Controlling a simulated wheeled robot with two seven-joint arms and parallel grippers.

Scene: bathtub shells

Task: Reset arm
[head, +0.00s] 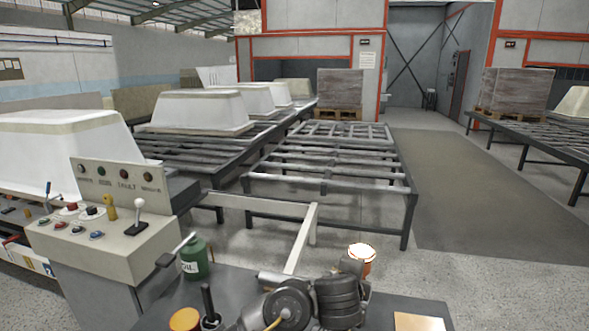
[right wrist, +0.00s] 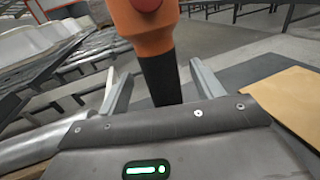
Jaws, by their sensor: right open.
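My right gripper (right wrist: 153,68) is open in the right wrist view, with its two grey fingers spread apart. An orange tool-like object (right wrist: 149,32) with a black lower part (right wrist: 160,80) and a red round spot stands between the fingers or just beyond them. Clear floor shows on both sides of the black part, so I see no finger closed on it. Its lower end is hidden behind the gripper body. My left gripper is in neither view.
A control panel (head: 98,240) with levers and buttons stands at left. A green oil can (head: 195,258) and a tan board (head: 419,322) are on the dark bench in front. White bathtub shells (head: 195,110) rest on roller conveyors. An empty roller table (head: 330,165) is beyond.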

